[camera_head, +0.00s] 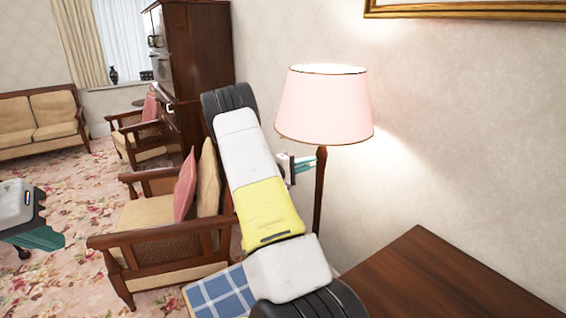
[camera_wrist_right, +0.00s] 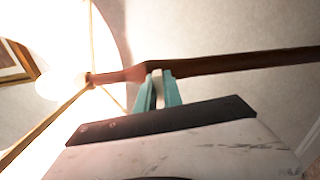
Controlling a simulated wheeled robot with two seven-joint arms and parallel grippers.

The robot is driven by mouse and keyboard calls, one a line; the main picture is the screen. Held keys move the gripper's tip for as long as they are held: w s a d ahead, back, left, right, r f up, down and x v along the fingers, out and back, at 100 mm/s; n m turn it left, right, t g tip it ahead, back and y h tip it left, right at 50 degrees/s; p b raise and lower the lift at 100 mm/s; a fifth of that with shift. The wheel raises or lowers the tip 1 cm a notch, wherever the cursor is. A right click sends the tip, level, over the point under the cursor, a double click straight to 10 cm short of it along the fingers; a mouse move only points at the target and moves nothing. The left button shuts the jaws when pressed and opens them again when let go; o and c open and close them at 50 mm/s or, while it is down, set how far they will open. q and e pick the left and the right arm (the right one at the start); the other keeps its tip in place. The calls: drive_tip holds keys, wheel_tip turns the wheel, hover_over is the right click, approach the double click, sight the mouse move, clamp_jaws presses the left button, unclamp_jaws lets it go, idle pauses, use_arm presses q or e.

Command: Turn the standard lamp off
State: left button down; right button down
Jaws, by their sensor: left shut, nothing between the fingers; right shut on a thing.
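The standard lamp (camera_head: 325,108) has a pink shade on a dark wooden pole and stands by the wall. It is lit: the shade's top glows and light falls on the wall. In the right wrist view the shade's bright inside and the brown pole (camera_wrist_right: 230,66) show, with a glowing bulb (camera_wrist_right: 50,83). My right gripper (camera_head: 312,162) is at the pole just below the shade; its teal fingertips (camera_wrist_right: 160,74) are shut on the lamp there. The exact gripped part is too small to tell. My left gripper (camera_head: 42,239) is shut and empty, low at the left edge.
A wooden armchair (camera_head: 150,215) with a red cushion stands left of my right arm. A dark wooden table (camera_head: 430,280) fills the lower right. Another armchair (camera_head: 135,135), a sofa (camera_head: 40,120) and a tall cabinet (camera_head: 190,50) are farther back. Flowered carpet lies open at left.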

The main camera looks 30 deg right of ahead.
drive_tip(key=n, duration=0.8)
drive_tip(key=shift+n, duration=0.3)
drive_tip(key=n, duration=0.4)
drive_tip(key=shift+n, duration=2)
drive_tip(key=c, duration=1.5)
unclamp_jaws()
drive_tip(key=shift+a, duration=0.1)
